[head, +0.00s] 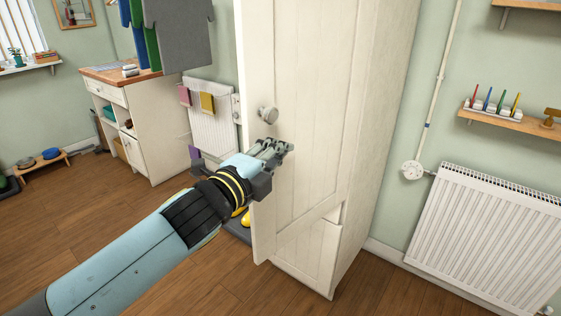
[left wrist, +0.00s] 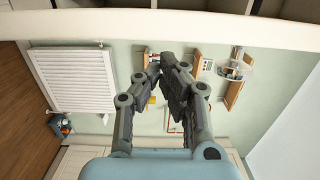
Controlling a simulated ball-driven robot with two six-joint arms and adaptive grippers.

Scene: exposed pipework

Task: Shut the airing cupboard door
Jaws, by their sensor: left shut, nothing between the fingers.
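The airing cupboard door (head: 300,85) is a tall off-white panel in the middle of the head view. It appears ajar, with its free edge at the left. A round metal knob (head: 267,114) is on its face near that edge. The tall white cupboard (head: 372,110) stands behind and to the right. My left gripper (head: 284,147) is shut and empty, just below the knob in front of the door face. I cannot tell whether it touches the door. In the left wrist view the gripper's fingers (left wrist: 168,68) are together. My right gripper is not in view.
A white radiator (head: 485,235) and a shelf with coloured items (head: 515,123) are on the right wall. A white cabinet (head: 150,135) with clothes hanging above is at the back left. Yellow boots (head: 245,219) show beside the door.

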